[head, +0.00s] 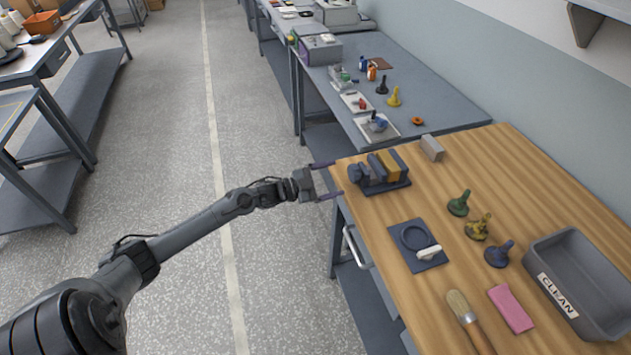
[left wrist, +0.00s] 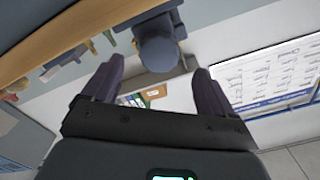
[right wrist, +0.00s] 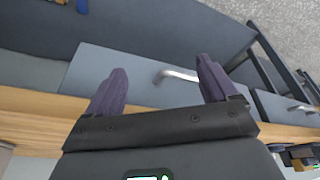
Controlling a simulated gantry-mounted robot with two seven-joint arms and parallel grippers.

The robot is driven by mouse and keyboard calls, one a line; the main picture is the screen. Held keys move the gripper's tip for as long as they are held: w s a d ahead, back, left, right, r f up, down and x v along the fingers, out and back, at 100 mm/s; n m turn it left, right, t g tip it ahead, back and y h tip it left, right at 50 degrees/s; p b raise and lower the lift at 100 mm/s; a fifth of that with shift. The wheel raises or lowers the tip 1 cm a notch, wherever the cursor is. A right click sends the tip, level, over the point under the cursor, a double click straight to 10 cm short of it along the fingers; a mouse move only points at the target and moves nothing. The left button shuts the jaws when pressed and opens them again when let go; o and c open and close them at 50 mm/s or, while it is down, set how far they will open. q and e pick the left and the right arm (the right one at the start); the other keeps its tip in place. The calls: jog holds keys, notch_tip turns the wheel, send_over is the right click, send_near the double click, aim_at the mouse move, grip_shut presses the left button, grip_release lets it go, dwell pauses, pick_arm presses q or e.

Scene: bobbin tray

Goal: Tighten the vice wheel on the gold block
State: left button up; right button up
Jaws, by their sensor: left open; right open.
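The dark blue-grey vice (head: 372,187) stands at the near left edge of the wooden bench, with the gold block (head: 390,165) between its jaws. Its round wheel (head: 354,173) faces left, toward my left arm. My left gripper (head: 335,180) is open at the bench edge, its fingers pointing at the wheel, one to each side. In the left wrist view the wheel (left wrist: 158,54) shows ahead between the open fingers; I see no contact. My right gripper (right wrist: 162,70) is open and empty in its wrist view, facing a drawer front, and is outside the head view.
A grey block (head: 432,148) stands behind the vice. A mat (head: 428,262) with a ring and white piece, several small figures, a brush (head: 468,318), a pink block (head: 510,308) and a grey CLEAN bin (head: 560,298) occupy the bench. A drawer handle (right wrist: 178,75) sticks out.

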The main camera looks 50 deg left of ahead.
pick_arm(q)
jog(key=v, duration=0.5)
jog(key=shift+p, duration=0.3)
